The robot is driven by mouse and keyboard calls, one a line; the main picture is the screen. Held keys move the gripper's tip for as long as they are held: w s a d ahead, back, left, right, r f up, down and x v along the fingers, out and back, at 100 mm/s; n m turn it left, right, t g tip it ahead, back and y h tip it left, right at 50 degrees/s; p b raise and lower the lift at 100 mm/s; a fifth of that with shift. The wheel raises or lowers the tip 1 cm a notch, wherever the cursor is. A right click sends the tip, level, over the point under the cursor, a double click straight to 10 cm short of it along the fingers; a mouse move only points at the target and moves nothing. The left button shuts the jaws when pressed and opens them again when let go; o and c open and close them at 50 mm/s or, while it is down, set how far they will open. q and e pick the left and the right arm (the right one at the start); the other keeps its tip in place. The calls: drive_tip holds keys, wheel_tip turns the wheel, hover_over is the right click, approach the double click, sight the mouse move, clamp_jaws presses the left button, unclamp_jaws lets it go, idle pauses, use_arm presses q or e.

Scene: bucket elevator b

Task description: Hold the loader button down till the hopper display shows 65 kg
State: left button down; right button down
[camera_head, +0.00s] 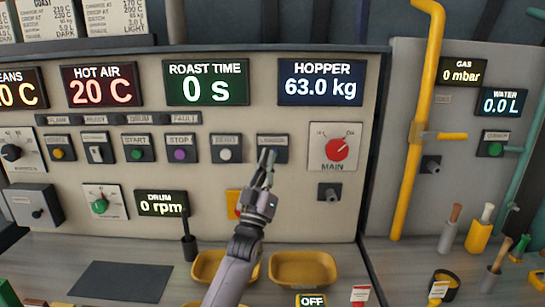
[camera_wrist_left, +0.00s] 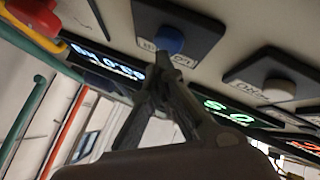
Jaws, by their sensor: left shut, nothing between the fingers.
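The hopper display (camera_head: 320,82) reads 63.0 kg in white on dark blue. Below it, the loader button plate (camera_head: 283,153) carries a small label; in the head view my fingertips cover its button. My left gripper (camera_head: 266,158) is shut and empty, its tips in front of this plate. In the left wrist view, the blue loader button (camera_wrist_left: 169,40) shows just beyond the shut fingertips (camera_wrist_left: 162,62). I cannot tell whether the tips touch it or whether it is pressed in. My right gripper is not in view.
A white-button plate (camera_head: 225,150) is left of the loader plate, and the red MAIN knob (camera_head: 336,149) is right of it. Yellow trays (camera_head: 305,268) stand on the counter below. A yellow pipe (camera_head: 410,160) runs up at the right.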

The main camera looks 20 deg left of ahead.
use_arm(q)
drive_tip(key=shift+w+a+b, duration=0.15)
drive_tip(key=shift+w+b, duration=0.2)
drive_tip(key=shift+w, duration=0.05)
drive_tip(key=shift+s, duration=0.1)
idle(7.2)
drive_tip(key=shift+s+d+p, duration=0.25)
drive_tip(key=shift+s+p, duration=0.35)
drive_tip(key=shift+s, duration=0.15)
